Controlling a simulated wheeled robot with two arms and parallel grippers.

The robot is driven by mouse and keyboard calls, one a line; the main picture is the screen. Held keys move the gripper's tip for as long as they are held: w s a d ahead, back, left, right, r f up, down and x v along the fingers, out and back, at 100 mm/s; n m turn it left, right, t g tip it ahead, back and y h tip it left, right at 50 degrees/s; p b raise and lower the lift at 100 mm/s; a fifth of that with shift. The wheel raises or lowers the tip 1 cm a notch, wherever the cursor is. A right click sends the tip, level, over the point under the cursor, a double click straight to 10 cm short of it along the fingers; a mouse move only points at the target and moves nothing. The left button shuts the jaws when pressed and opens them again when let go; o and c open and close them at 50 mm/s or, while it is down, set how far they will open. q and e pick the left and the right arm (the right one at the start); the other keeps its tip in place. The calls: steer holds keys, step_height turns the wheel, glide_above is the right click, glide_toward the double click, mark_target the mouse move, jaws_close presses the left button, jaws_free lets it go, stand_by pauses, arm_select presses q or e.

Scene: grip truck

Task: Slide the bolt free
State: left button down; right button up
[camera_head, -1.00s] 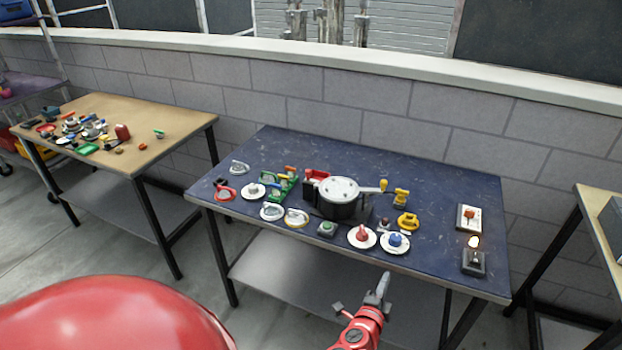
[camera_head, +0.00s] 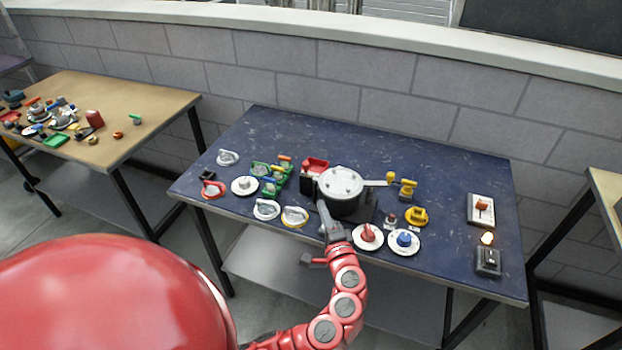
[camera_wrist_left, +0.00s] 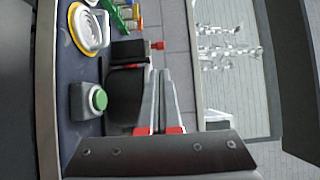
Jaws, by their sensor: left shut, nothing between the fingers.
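I cannot tell for certain which piece is the bolt. The small green fixtures (camera_head: 270,175) with coloured handles, left of the pot on the blue table, look most like slide bolts. Part of them shows at the top of the left wrist view (camera_wrist_left: 120,14). My left gripper (camera_head: 323,208) is shut and empty, over the table's front part just before the pot (camera_head: 341,186). In the left wrist view its fingers (camera_wrist_left: 162,90) lie close together, beside a grey box with a green button (camera_wrist_left: 98,99). In the head view the gripper hides that box. My right gripper is not in view.
Close around stand a yellow-rimmed handle (camera_head: 295,216), a red knob (camera_head: 368,235), a blue knob (camera_head: 404,240) and a yellow valve (camera_head: 416,215). A switch plate (camera_head: 481,208) and a lamp (camera_head: 487,240) are at the right. The table's back right is clear.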

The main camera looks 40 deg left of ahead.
mark_target(306, 168)
arm_select(q)
steer(key=p+x, duration=0.3)
steer(key=x, duration=0.9)
steer(key=shift+w+a+r+p, duration=0.15)
steer(key=shift+w+a+p, duration=0.05)
steer(key=shift+p, duration=0.1)
steer(key=shift+w+a, duration=0.5)
steer(key=a, duration=0.1)
steer(key=s+a, duration=0.1)
steer(key=a, duration=0.1)
steer(key=shift+b, duration=0.35)
